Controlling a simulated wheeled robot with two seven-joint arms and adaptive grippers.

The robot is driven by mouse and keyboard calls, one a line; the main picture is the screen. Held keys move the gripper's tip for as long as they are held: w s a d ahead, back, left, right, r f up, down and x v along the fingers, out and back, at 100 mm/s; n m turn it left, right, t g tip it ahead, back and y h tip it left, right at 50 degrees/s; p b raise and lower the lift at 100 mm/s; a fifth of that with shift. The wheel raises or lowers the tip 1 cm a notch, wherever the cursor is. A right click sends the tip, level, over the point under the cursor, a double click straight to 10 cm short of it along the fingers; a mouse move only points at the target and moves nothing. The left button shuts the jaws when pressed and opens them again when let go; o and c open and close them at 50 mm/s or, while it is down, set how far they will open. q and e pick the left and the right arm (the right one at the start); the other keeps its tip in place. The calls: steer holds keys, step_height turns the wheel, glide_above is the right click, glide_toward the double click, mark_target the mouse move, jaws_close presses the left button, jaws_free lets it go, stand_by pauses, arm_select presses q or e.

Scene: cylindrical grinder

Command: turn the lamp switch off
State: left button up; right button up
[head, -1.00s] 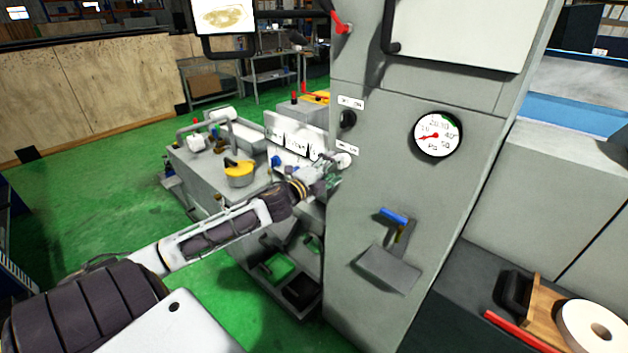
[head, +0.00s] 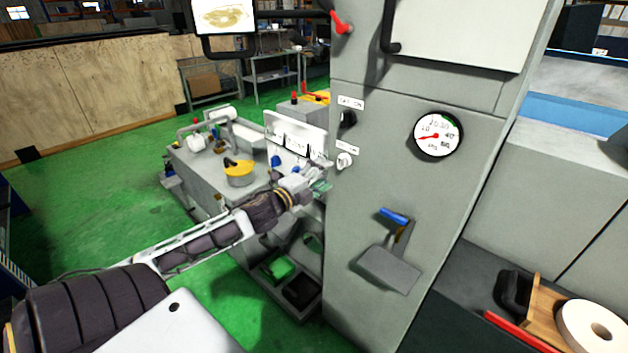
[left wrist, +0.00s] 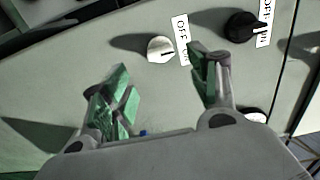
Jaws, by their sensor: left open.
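A white knob (head: 344,160) sits on the front of the grey cabinet, below a black knob (head: 348,118). Each has an OFF/ON label; I cannot tell from the labels which is the lamp switch. In the left wrist view the white knob (left wrist: 160,49) lies beyond the gap between my fingers, and its dark mark points right towards its label (left wrist: 181,38). The black knob (left wrist: 242,25) is further right. My left gripper (head: 318,184) is open and empty, left of and below the white knob, apart from it. Its green-padded fingers (left wrist: 158,88) show spread. My right gripper is not seen.
The grey cabinet (head: 390,130) carries a round gauge (head: 436,135) and a blue-handled lever (head: 394,215) to the right. Grinder machinery with a yellow-topped part (head: 239,168) stands behind my left arm. Green floor (head: 90,190) is open at the left.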

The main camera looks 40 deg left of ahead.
arm_select(q)
steer(key=shift+s+a, duration=0.1)
steer(key=shift+s, duration=1.4)
steer(key=shift+n, duration=0.4)
